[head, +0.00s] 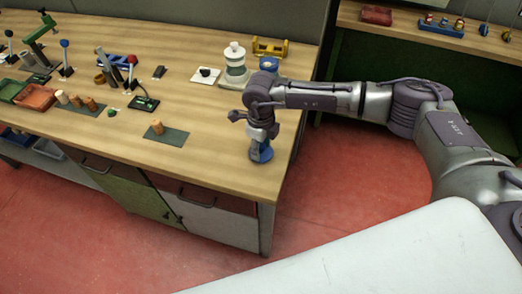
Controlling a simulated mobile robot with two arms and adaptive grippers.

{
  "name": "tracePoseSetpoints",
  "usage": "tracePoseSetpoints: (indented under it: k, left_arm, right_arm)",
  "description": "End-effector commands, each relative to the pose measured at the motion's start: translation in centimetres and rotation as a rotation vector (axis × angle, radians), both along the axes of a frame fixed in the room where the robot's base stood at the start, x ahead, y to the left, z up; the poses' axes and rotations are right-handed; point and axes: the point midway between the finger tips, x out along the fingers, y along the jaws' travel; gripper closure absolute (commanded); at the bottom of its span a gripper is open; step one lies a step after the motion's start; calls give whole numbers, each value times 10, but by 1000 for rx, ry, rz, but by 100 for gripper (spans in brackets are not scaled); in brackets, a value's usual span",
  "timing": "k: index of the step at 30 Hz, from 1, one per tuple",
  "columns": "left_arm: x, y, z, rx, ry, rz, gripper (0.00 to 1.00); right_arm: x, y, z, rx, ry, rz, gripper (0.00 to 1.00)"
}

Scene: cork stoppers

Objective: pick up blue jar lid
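My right gripper (260,143) points down over the right part of the workbench, near its front right edge. A small blue round thing (262,155), which looks like the blue jar lid, is directly under the fingertips. The gripper partly covers it. At this size I cannot tell whether the fingers are closed on it or whether it touches the bench top. Another blue round thing (269,63) stands further back, just behind my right wrist. My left gripper is not in view.
The workbench (215,170) is clear around the gripper. A white-topped jar (235,62), a yellow holder (270,47) and a white pad with a dark knob (206,75) stand behind. A dark mat with a cork (157,127) lies left. Red trays and levers crowd the far left.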

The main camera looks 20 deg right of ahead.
Motion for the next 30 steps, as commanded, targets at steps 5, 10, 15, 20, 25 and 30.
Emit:
tracePoseSetpoints:
  k: [5, 10, 15, 20, 25, 30]
  left_arm:
    - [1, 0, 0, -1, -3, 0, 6]
    - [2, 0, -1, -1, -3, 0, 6]
    - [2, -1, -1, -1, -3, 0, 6]
    - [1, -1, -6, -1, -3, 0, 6]
    - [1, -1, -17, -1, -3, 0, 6]
    - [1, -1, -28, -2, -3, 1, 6]
  right_arm:
    - [-3, -2, -5, -6, 8, 0, 97]
    - [-4, -2, -7, -6, 10, 0, 97]
    - [-5, -2, -7, -8, 13, 0, 98]
    - [-5, -2, 0, -8, 13, 1, 98]
    - [-2, -2, 26, -5, 5, 1, 98]
    - [-33, -13, 52, -3, 5, 3, 98]
